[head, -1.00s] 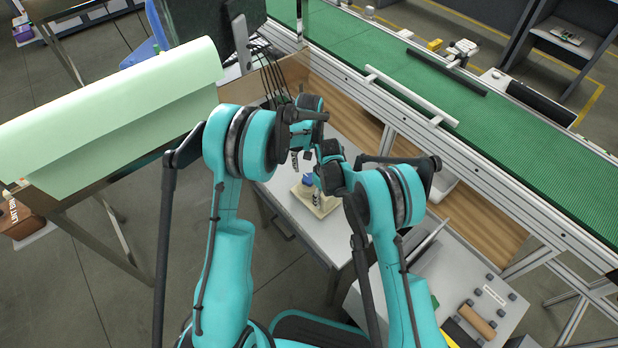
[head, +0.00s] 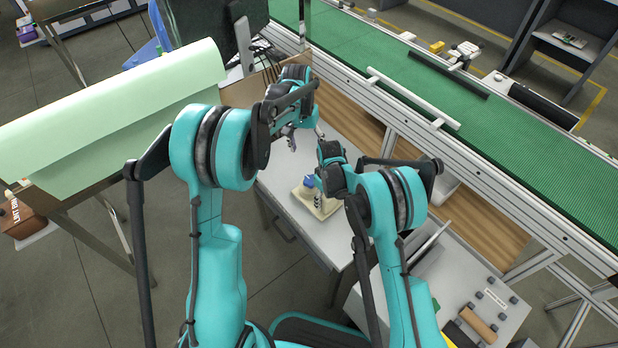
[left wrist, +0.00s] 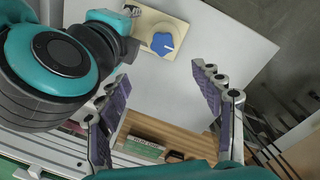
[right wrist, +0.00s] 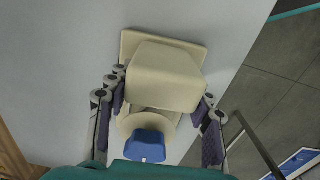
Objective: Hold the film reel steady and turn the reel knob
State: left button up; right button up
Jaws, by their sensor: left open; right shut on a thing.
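The film reel is a cream device (head: 324,209) on the grey-white table, with a blue reel knob (head: 308,181) at its left. In the right wrist view its cream block (right wrist: 166,76) lies between the fingers of my right gripper (right wrist: 160,92), which is shut on it; the blue knob (right wrist: 146,147) shows below. My left gripper (head: 305,136) is open and empty, above the table beyond the reel and apart from it. In the left wrist view the lobed blue knob (left wrist: 162,43) faces the camera, past the open left fingertips (left wrist: 158,77). My right gripper partly hides the cream body there.
A green conveyor (head: 520,140) with a metal frame runs behind the table on the right. A pale green roll (head: 120,105) stands at left, and a dark monitor (head: 215,25) at the back. A grey panel with knobs (head: 490,296) is at lower right. Table around the reel is mostly clear.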

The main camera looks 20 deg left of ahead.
pick_arm(q)
notch_tip(320, 180, down, 2)
jog(key=a+f+m+h, duration=0.1)
jog(key=a+m+h, duration=0.1)
jog(key=m, duration=0.5)
jog(key=m+t+h, duration=0.1)
jog(key=m, duration=0.8)
send_near(310, 180)
jog(key=x, duration=0.8)
jog(key=shift+w+d+f, duration=0.1)
jog(key=shift+w+f, duration=0.05)
jog(key=shift+f, duration=0.15)
jog(key=shift+c, duration=0.3)
jog(key=c, duration=1.1)
